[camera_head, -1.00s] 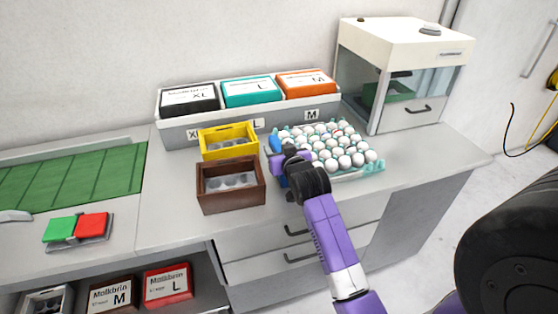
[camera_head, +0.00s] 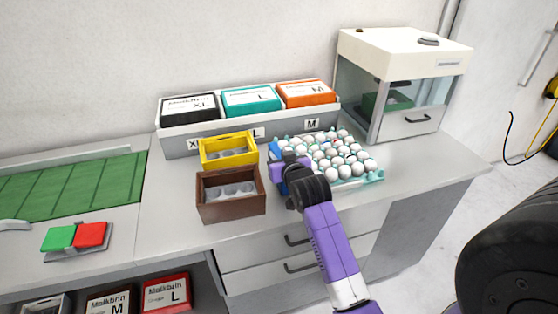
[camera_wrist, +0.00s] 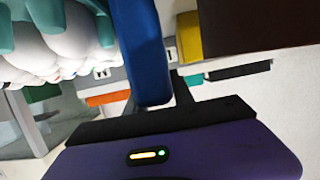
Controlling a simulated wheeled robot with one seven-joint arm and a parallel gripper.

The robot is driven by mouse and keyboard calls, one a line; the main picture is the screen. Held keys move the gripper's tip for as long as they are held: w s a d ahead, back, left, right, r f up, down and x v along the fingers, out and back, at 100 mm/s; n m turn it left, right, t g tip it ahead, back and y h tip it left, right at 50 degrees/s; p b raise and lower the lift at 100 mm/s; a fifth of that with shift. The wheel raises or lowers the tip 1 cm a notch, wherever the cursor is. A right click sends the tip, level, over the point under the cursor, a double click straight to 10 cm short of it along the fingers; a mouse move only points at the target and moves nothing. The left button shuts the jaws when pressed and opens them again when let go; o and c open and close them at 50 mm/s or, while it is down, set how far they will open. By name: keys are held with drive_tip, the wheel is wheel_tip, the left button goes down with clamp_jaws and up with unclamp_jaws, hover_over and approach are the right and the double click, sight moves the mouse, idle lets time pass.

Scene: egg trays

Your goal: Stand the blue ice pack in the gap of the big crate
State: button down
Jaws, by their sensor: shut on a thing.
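The blue ice pack (camera_head: 274,151) stands on edge at the left end of the egg tray, in my gripper (camera_head: 283,163). My gripper is shut on it. In the wrist view the ice pack (camera_wrist: 146,50) hangs close to the camera, between the eggs and the crates. The brown crate (camera_head: 232,208), the larger of two open crates, is left of my gripper and holds grey cupped inserts. It also shows in the wrist view (camera_wrist: 245,25). The ice pack is apart from the brown crate. A gap inside the crate is not clearly visible.
The smaller yellow crate (camera_head: 229,142) stands just behind the brown one. The teal egg tray (camera_head: 372,180), full of white eggs, lies close right of my gripper. A grey rack (camera_head: 180,144) with boxes stands behind. Bare counter (camera_head: 172,205) lies left of the brown crate.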

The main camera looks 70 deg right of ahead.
wheel_tip(320, 180, up, 19)
drive_tip(key=shift+r+p, duration=0.15)
drive_tip(key=shift+p, duration=0.2)
